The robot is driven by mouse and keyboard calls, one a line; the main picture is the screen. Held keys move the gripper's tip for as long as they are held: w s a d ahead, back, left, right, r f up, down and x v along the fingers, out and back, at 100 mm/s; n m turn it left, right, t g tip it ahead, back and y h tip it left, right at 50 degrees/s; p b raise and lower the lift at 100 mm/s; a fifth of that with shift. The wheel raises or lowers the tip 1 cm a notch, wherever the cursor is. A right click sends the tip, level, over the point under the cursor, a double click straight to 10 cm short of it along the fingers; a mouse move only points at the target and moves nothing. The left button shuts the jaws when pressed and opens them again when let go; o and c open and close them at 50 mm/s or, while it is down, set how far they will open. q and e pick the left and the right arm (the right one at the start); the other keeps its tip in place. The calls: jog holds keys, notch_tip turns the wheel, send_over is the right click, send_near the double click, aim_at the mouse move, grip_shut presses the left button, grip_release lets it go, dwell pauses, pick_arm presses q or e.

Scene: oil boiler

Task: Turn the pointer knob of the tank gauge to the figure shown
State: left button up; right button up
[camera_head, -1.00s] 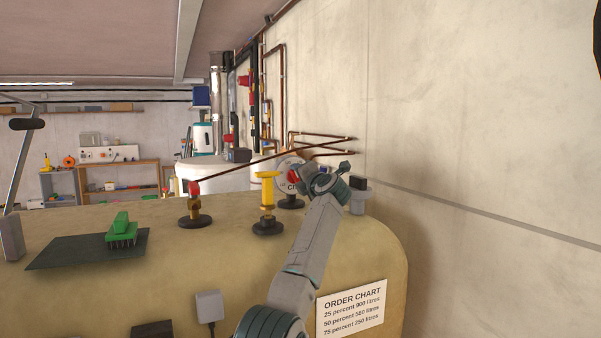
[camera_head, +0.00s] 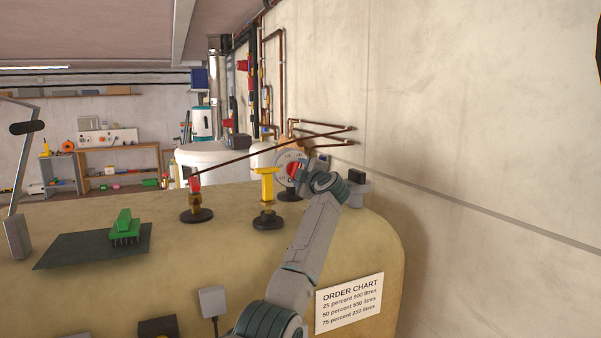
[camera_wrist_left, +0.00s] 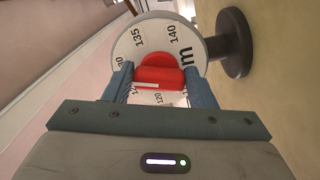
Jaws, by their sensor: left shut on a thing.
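The tank gauge (camera_head: 285,158) is a round white dial on a black foot at the back of the tank. Its red pointer knob (camera_head: 294,171) is partly hidden by my left wrist in the head view. In the left wrist view the dial (camera_wrist_left: 128,52) shows figures including 135 and 140. There my left gripper (camera_wrist_left: 159,80) has one finger on each side of the red knob (camera_wrist_left: 158,66) and is shut on it. A white mark shows on the knob's lower left. The order chart (camera_head: 349,303) on the tank front lists percents and litres. My right gripper is out of view.
The tank top (camera_head: 175,250) carries a yellow valve (camera_head: 267,188), a red-topped fitting (camera_head: 195,190) and a green brush (camera_head: 124,228) on a dark mat (camera_head: 70,250). Copper pipes run behind.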

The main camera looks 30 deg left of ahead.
pick_arm(q)
jog(key=shift+f+m, duration=0.15)
jog(key=shift+m, duration=0.35)
jog(key=o, duration=1)
jog(key=shift+d, duration=0.1)
jog(key=shift+s+d+f+b, duration=0.1)
jog(key=shift+s+d+b, duration=0.15)
jog(key=shift+b, duration=0.1)
jog(key=b+v, duration=0.5)
jog(key=v, duration=0.3)
jog(key=shift+s+d, duration=0.2)
jog(key=shift+d, duration=0.15)
jog(key=shift+s+d, duration=0.4)
jog(key=shift+s, duration=0.1)
